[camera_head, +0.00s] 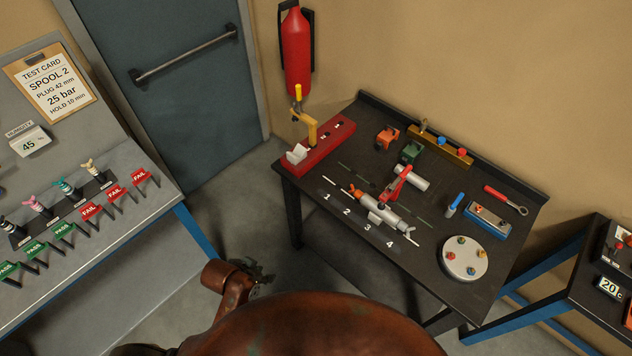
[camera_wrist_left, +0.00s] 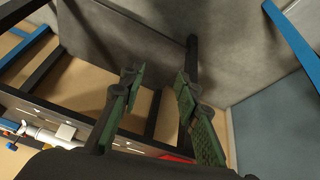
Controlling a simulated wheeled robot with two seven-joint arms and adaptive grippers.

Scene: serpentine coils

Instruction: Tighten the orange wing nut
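The orange wing nut (camera_head: 356,191) appears as a small orange piece at the left end of the grey pipe spool (camera_head: 380,212) on the dark workbench. At this size I cannot tell how far it is screwed on. My left gripper (camera_head: 262,280) is low in front of the bench, apart from the spool. In the left wrist view its two green-padded fingers (camera_wrist_left: 158,85) are spread with nothing between them. The grey spool shows at the lower left of that view (camera_wrist_left: 48,135). My right gripper is not in view.
The workbench (camera_head: 455,292) also holds a red clamp (camera_head: 397,184), a red block with a yellow-handled post (camera_head: 322,146), a round tray (camera_head: 464,259) and a red-handled wrench (camera_head: 505,199). A grey rack bench (camera_head: 130,225) stands at the left. Open floor lies between.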

